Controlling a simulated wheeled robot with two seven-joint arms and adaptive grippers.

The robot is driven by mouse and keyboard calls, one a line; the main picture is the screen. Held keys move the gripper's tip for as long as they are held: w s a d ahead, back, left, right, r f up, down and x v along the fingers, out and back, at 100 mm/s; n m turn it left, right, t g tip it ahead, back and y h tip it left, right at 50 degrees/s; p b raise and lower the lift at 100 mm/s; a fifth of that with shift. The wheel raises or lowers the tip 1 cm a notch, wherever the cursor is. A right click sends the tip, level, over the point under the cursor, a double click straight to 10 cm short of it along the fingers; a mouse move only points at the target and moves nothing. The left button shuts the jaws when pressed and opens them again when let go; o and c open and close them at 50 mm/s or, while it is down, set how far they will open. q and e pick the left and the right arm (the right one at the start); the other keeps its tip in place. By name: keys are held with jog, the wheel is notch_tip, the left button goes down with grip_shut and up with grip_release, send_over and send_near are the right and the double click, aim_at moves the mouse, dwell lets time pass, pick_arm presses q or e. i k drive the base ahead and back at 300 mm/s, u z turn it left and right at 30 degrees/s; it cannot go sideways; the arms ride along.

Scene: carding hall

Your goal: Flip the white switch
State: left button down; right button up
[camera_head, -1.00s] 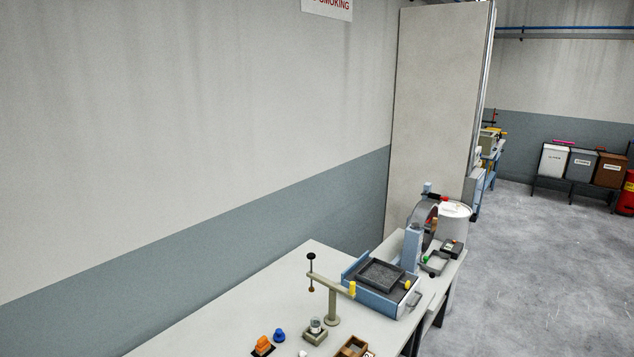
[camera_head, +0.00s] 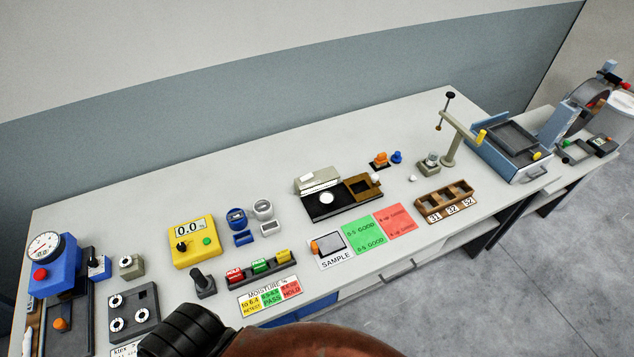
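I cannot make out for certain which part is the white switch. Small white pieces show on the bench (camera_head: 300,180): a white knob (camera_head: 376,177) at the right end of a black and brown device, and a small white piece (camera_head: 412,178) lying apart to its right. A small blue box (camera_head: 99,267) with a pale top piece stands at the left, beside a blue dial gauge (camera_head: 52,262). Neither gripper shows. A dark ribbed part and a reddish-brown curved part cross the bottom edge and hide the bench front there.
A yellow meter (camera_head: 194,241) reading 0.0, a black lever (camera_head: 203,284) and a grey plate with white dials (camera_head: 133,313) crowd the left. A wooden tray (camera_head: 444,201) and a blue machine (camera_head: 509,147) stand right. The back left of the bench is bare.

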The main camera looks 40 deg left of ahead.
aim_at(306, 177)
jog(key=z, duration=0.45)
jog(key=k, duration=1)
jog(key=z, duration=0.05)
jog(key=i, duration=0.35)
jog(key=u, duration=0.85)
jog(key=i, duration=0.6)
jog(key=u, duration=0.05)
